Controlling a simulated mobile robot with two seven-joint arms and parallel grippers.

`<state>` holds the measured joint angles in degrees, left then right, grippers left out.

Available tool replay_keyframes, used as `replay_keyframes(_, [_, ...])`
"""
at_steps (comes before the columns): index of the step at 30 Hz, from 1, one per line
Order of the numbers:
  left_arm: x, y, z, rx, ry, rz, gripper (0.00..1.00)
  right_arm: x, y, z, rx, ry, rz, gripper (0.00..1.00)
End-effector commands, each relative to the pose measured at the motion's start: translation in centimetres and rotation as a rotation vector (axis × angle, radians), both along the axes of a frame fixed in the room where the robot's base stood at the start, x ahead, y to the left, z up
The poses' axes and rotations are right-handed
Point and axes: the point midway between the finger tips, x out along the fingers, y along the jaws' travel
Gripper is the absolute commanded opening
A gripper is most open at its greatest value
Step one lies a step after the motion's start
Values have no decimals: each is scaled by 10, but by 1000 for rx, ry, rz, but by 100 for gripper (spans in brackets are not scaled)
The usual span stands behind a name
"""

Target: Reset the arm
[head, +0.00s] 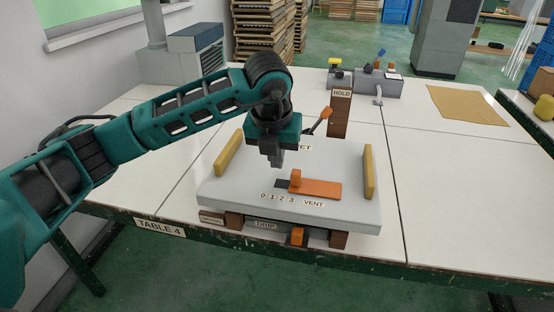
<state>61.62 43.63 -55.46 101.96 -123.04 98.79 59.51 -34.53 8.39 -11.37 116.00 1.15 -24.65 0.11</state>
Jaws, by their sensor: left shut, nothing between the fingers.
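My left arm reaches in from the left over the table. Its gripper (277,160) points down above the grey tray fixture (225,190) and is shut and empty. Whether the fingertips touch the fixture's top cannot be told. Just right of the gripper is an orange slider plate with an upright knob (318,188), beside the marks "0 1 2 3" and "VENT". An orange-tipped lever (325,115) leans up behind the gripper, next to a brown post with a "HOLD" sign (341,94). A label behind the gripper is partly hidden. My right gripper is out of view.
Yellow bars (370,172) stand at the fixture's left and right sides. An orange block (298,236) sits under its front edge. A grey box with small tools (377,83) and a tan mat (466,105) lie farther back. The white table (450,200) is clear at right.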

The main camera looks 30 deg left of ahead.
Motion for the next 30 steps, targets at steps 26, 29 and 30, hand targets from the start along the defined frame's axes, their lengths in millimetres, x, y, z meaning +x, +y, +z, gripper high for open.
replay_keyframes(26, [0,0,59,1,1,0,0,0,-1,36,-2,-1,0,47])
replay_keyframes(29, [0,-1,58,-2,1,-2,0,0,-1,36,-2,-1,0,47])
replay_keyframes(30, [-1,-3,57,-10,2,-9,0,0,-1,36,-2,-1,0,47])
